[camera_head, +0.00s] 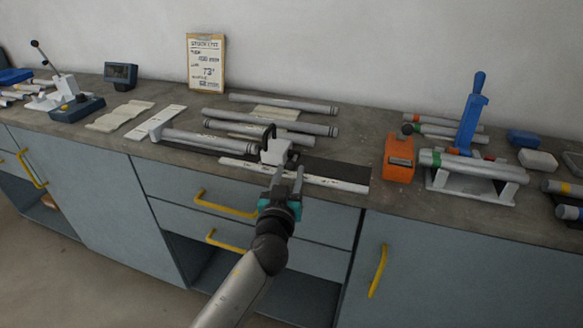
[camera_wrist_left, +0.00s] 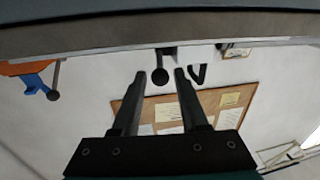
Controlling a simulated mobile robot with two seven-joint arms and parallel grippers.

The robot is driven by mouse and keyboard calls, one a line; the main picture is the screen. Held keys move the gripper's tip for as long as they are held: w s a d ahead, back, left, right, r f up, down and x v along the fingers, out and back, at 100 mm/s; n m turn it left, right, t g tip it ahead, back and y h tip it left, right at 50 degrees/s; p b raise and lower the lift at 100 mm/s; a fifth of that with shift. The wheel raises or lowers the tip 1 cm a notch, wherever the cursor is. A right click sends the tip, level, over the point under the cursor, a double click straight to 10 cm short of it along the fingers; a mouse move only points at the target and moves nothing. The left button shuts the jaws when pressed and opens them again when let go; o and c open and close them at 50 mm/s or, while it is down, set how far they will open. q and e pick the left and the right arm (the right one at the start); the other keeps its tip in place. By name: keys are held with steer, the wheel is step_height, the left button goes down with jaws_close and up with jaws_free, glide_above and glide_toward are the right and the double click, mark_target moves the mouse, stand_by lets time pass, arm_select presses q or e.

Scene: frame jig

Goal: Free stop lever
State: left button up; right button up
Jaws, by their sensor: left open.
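A white stop block (camera_head: 276,153) sits on the fence of the jig on the counter. A black lever (camera_head: 268,136) rises at its left side. My left gripper (camera_head: 287,174) is open and empty just in front of the block, at the counter's front edge. In the left wrist view, a black round knob (camera_wrist_left: 160,77) appears between the open fingertips (camera_wrist_left: 160,86), seemingly beyond them. A black bent piece (camera_wrist_left: 197,74) shows beside it. I cannot tell whether the fingers touch anything. My right gripper is not in view.
Grey tubes (camera_head: 270,127) lie behind the block, and one tube (camera_head: 208,141) runs to its left. A white scale strip (camera_head: 325,180) lies along the front edge.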

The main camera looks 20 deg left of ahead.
arm_select(q)
steer(key=shift+w+a, duration=0.2)
steer(key=shift+w, duration=1.15)
steer(key=shift+c, duration=0.4)
jaws_close()
